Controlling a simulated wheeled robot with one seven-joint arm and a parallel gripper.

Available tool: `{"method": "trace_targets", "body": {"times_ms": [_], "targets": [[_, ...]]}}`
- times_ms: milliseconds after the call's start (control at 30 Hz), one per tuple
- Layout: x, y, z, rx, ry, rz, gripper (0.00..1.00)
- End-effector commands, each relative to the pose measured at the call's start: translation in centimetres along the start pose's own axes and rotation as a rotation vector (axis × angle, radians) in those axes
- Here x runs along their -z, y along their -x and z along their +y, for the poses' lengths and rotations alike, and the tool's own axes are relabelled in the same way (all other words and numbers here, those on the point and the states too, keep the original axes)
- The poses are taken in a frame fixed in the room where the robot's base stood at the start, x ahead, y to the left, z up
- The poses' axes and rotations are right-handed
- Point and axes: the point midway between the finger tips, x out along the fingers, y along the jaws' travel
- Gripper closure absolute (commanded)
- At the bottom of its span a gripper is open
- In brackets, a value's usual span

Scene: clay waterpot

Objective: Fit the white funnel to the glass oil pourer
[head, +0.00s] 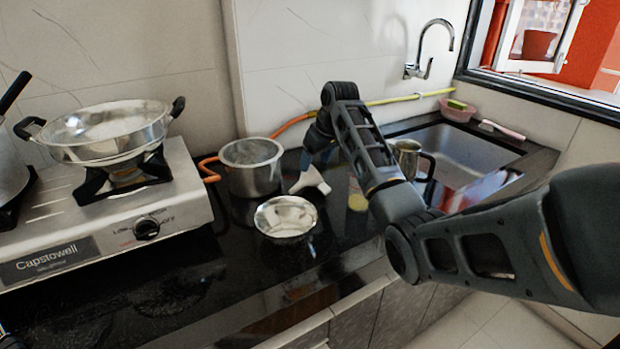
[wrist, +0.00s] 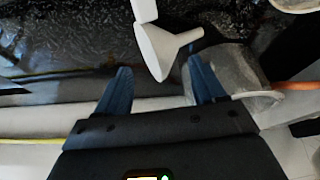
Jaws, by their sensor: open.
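The white funnel (head: 310,179) is on the dark counter between the steel pot and my arm, its wide end toward the front in the head view. In the wrist view the funnel (wrist: 160,48) shows between and just beyond my fingertips, its narrow end pointing right. My gripper (head: 319,154) is right above and behind the funnel, blue fingers pointing down. In the wrist view my gripper (wrist: 159,60) is open, with a finger on either side; I cannot tell whether either touches the funnel. A yellowish, glassy object (head: 357,196), perhaps the oil pourer, is partly hidden by my arm.
A steel pot (head: 251,168) stands close left of the funnel, with a steel bowl (head: 286,217) in front. A gas stove (head: 110,212) holds a wide pan (head: 108,131). A steel jug (head: 408,158) stands behind my arm, near the sink (head: 462,150). The front left counter is clear.

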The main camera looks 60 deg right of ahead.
Motion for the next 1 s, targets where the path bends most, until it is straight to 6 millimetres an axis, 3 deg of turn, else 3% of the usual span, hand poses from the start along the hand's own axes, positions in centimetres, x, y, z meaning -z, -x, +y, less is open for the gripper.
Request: {"method": "trace_targets", "body": {"times_ms": [233,567,1000], "targets": [[0.5,-3.3,-0.1,0.0,0.0,-0.001,0.31],[0.5,-3.9,-0.1,0.0,0.0,0.001,0.32],[0.5,-3.9,-0.2,0.0,0.0,0.001,0.74]]}}
